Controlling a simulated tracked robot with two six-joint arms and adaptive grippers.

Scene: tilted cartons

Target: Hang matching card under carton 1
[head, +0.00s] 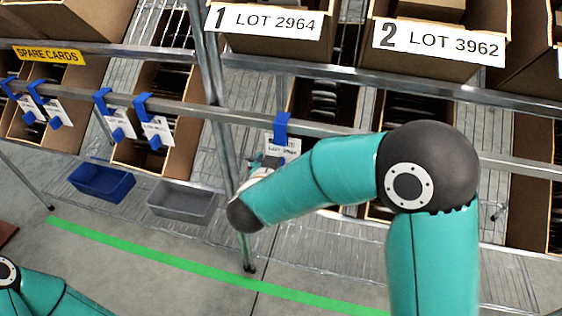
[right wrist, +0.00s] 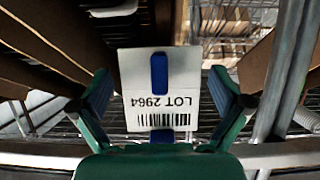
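Carton 1 (head: 262,43) carries a label reading LOT 2964 and sits tilted on the upper shelf. Below it a white card (head: 284,148) reading LOT 2964 has its blue hook (head: 282,124) at the front rail, seemingly over it. In the right wrist view the card (right wrist: 138,85) appears upside down with a barcode. My right gripper (right wrist: 162,95) has its teal fingers spread on either side of the card, apart from its edges. In the head view the right gripper (head: 262,162) is partly hidden by its arm. My left gripper is outside the views.
Several spare cards (head: 115,124) hang left of the post (head: 212,80), near the SPARE CARDS sign (head: 48,55). Carton 2 (head: 425,66), labelled LOT 3962, stands right of carton 1. A blue bin (head: 101,183) and grey bin (head: 182,203) sit low left.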

